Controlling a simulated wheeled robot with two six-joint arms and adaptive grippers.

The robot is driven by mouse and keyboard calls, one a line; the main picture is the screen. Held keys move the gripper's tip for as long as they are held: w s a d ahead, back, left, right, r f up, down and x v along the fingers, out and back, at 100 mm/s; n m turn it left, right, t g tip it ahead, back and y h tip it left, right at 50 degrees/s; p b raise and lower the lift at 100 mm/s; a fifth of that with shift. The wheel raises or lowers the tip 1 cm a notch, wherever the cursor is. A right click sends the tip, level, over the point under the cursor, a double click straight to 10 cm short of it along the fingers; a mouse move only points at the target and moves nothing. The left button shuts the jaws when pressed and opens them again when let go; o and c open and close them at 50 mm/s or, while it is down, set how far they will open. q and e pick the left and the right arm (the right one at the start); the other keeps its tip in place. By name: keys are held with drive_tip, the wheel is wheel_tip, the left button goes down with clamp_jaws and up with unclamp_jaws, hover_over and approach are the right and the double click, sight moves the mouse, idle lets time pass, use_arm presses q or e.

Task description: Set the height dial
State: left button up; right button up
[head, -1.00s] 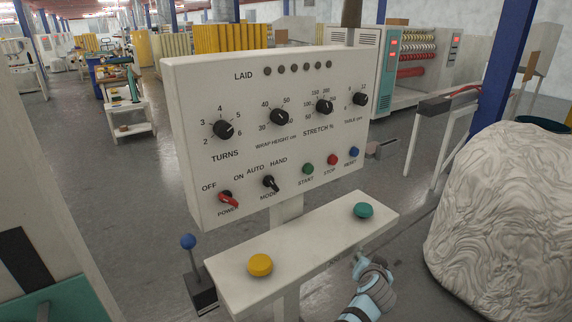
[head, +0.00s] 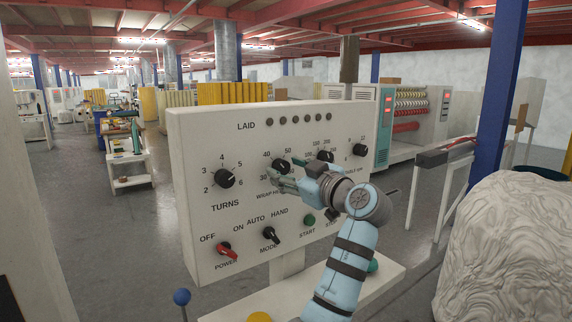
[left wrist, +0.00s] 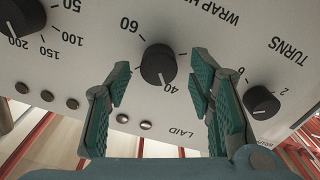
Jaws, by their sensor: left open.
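The height dial, a black knob labelled WRAP HEIGHT (head: 279,165), sits on the upper face of the white control panel (head: 185,135). It also shows large in the left wrist view (left wrist: 158,66), upside down, with 40 and 60 readable. A light mark on it seems to point near 40. My left gripper (head: 273,179) is at the panel, just below and in front of this dial in the head view. In the left wrist view its green fingers (left wrist: 160,80) are open on either side of the dial, and I see no contact. My right gripper is not in view.
The TURNS dial (head: 224,178) is to the left and the STRETCH dial (head: 325,156) to the right, close to my gripper. The red POWER switch (head: 226,250), MODE switch (head: 269,234) and green START button (head: 309,220) are below. A draped pale heap (head: 510,250) stands right.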

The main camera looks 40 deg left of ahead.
use_arm(q)
drive_tip(key=shift+w+a, duration=0.25)
drive_tip(key=shift+a, duration=0.35)
drive_tip(key=shift+c, duration=0.4)
clamp_jaws()
